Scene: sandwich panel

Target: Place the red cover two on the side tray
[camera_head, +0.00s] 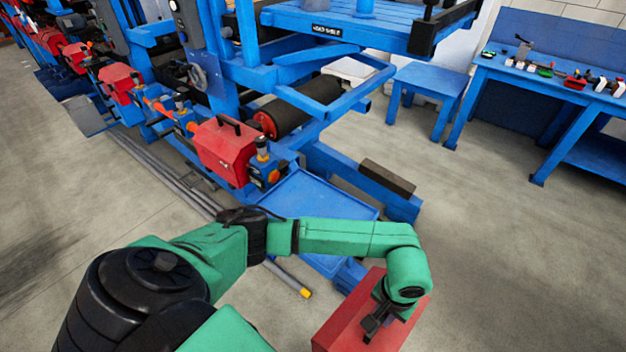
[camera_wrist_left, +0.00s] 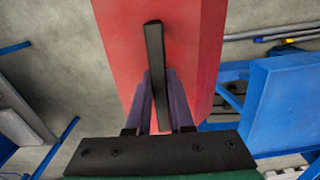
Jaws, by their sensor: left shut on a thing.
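A red cover (camera_head: 343,318), a box with a black bar handle, hangs in my left gripper (camera_head: 374,322) at the bottom right of the head view. In the left wrist view the gripper's fingers (camera_wrist_left: 159,92) are shut around the black handle, with the red cover (camera_wrist_left: 190,50) beyond them. The blue side tray (camera_head: 312,194) lies low beside the machine, partly hidden by my left arm. The held cover is apart from it, nearer the camera. My right gripper is not in view.
Another red cover (camera_head: 226,146) sits on the machine just left of the tray, with more along the line (camera_head: 120,83). Metal pipes (camera_head: 190,195) lie on the floor. A blue stool (camera_head: 428,82) and a workbench (camera_head: 545,80) stand at the right. Floor at right is clear.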

